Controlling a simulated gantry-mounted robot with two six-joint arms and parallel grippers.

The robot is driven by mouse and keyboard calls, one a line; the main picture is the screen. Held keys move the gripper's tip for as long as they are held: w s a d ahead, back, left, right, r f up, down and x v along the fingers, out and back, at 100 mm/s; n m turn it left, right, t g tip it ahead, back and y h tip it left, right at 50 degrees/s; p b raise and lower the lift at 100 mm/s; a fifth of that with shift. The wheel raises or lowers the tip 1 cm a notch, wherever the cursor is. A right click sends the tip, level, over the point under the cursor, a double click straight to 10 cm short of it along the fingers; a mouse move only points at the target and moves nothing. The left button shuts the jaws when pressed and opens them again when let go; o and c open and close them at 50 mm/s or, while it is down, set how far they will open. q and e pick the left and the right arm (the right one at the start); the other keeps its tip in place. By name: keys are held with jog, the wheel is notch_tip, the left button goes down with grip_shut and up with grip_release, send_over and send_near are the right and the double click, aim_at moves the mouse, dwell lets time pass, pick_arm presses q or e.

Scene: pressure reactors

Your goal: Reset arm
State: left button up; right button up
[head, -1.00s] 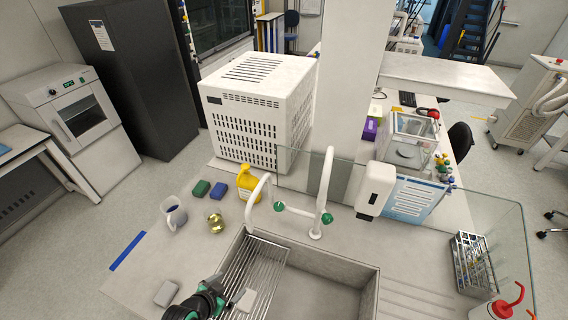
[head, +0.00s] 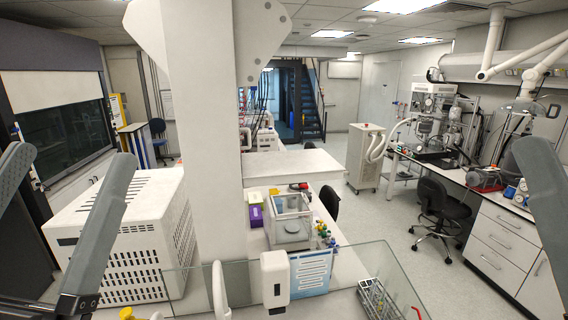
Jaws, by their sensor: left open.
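A white vented box (head: 125,240) stands at left beside a white column (head: 200,150). A clear glass screen (head: 340,270) and a dispenser (head: 275,280) are at the front. A black chair (head: 440,205) stands right, with open floor before it.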

pick_arm(q)
jog(key=s, duration=0.1)
jog(key=s+r+n+t, duration=0.1)
jog(key=s, duration=0.1)
jog(key=shift+s+a+r+n, duration=0.15)
jog(key=shift+a+r+n, duration=0.15)
jog(key=shift+r+n, duration=0.1)
dwell(0.7)
dwell(0.9)
